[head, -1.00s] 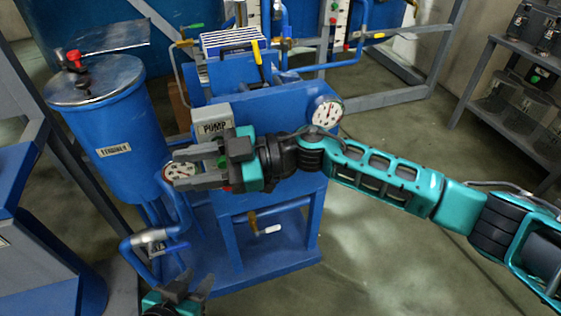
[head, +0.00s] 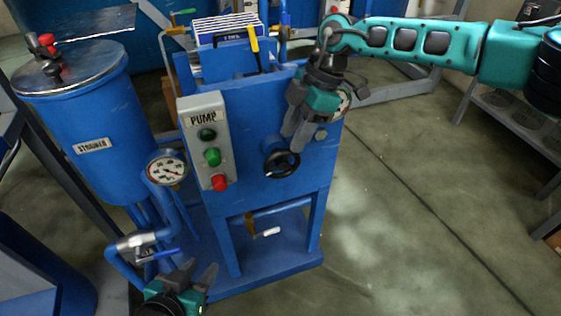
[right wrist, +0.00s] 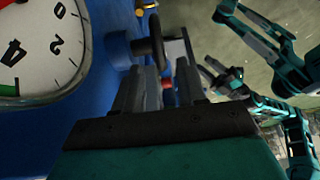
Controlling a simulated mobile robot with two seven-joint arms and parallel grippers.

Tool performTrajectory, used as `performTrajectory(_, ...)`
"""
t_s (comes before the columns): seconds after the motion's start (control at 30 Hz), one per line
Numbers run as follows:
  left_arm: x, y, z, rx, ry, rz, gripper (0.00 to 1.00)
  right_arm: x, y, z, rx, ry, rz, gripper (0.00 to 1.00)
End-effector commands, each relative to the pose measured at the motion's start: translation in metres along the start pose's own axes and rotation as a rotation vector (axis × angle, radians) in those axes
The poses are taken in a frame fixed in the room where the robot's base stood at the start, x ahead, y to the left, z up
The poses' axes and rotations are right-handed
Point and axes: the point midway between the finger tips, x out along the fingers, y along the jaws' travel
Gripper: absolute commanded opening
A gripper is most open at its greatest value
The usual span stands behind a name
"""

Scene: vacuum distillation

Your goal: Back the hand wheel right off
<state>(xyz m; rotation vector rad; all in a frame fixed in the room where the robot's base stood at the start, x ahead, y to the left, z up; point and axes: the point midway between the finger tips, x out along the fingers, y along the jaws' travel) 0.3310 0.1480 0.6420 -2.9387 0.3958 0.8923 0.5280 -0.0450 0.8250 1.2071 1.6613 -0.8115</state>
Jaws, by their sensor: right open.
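The black hand wheel (head: 282,163) sits on the front of the blue pump panel (head: 255,115), right of the pump switch box; a dark curved rim, apparently the wheel (right wrist: 157,38), shows beyond the fingers in the right wrist view. My right gripper (head: 293,138) is open and empty, pointing down just above and right of the wheel, apart from it in the head view. Its fingers (right wrist: 160,85) also show in the right wrist view. My left gripper (head: 196,275) is open and empty at the bottom, below the panel.
The pump box (head: 208,140) has green and red buttons. A gauge (head: 167,168) stands left of it; another gauge (right wrist: 32,45) is close beside my right gripper. A strainer tank (head: 85,125) is at left. Floor (head: 420,220) at right is clear.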

Motion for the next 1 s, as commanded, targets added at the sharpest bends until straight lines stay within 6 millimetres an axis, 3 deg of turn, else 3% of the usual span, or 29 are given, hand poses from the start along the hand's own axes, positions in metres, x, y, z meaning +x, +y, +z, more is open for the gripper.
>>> performTrajectory(0.03, 0.003, 0.000, 0.005, 0.000, -0.003, 0.000, 0.37, 0.015, 0.000, 0.000, -0.001, 0.001, -0.002, 0.40)
performTrajectory(0.2, 0.007, 0.000, 0.013, -0.001, -0.005, 0.001, 0.37, 0.049, 0.000, 0.000, -0.002, 0.002, -0.002, 0.40)
performTrajectory(0.4, 0.009, 0.000, 0.017, -0.001, -0.005, 0.000, 0.37, 0.072, 0.000, -0.001, -0.001, 0.003, 0.000, 0.40)
performTrajectory(0.8, 0.010, -0.001, 0.018, 0.000, -0.005, 0.000, 0.37, 0.079, 0.000, -0.001, -0.002, 0.003, 0.001, 0.40)
performTrajectory(1.0, 0.010, -0.001, 0.018, 0.000, -0.005, 0.000, 0.37, 0.079, 0.000, -0.001, -0.002, 0.003, 0.001, 0.22)
